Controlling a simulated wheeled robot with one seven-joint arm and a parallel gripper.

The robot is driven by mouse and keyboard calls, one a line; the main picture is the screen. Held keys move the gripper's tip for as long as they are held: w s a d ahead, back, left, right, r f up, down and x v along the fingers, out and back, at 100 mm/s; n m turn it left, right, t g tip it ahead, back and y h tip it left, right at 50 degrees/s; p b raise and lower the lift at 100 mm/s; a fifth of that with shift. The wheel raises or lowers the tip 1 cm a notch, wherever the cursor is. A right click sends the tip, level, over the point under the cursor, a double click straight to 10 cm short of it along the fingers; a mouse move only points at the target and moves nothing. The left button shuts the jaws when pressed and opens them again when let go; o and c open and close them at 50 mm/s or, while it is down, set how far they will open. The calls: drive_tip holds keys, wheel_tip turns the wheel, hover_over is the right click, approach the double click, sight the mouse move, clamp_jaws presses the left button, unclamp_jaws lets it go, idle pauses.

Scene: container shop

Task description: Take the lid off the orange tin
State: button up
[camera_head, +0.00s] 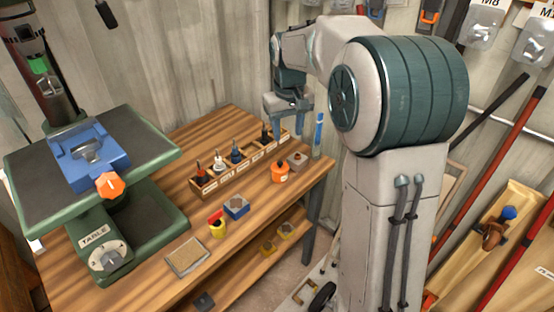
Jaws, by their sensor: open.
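The orange tin (281,173) stands upright on the wooden workbench, near its right end. It has a pale label on its front, and its top looks closed, but the lid is too small to make out clearly. My gripper (288,108) is open and points down, above and behind the tin as seen here. It is apart from the tin, and nothing shows between its fingers.
A wooden rack (222,174) with several bits stands left of the tin. A green drill press (110,220) fills the left.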

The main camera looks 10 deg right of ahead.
drive_tip(key=w+f+g, duration=0.1)
drive_tip(key=w+f, duration=0.5)
drive_tip(key=w, duration=0.4)
hover_over(280, 162)
drive_tip(key=shift+n, duration=0.3)
drive_tip(key=f, duration=0.8)
drive_tip(key=shift+s+d+f, duration=0.15)
drive_tip(key=shift+d+f, duration=0.1)
drive_tip(key=shift+f, duration=0.05)
drive_tip(key=shift+a+f+p, duration=0.15)
drive_tip(key=shift+f+p, duration=0.05)
drive_tip(key=shift+f, duration=1.1)
drive_tip(key=shift+a+f+p, duration=0.1)
drive_tip(key=shift+f+p, duration=0.1)
drive_tip(key=shift+f, duration=1.1)
drive_tip(key=shift+w, duration=0.2)
clamp_jaws()
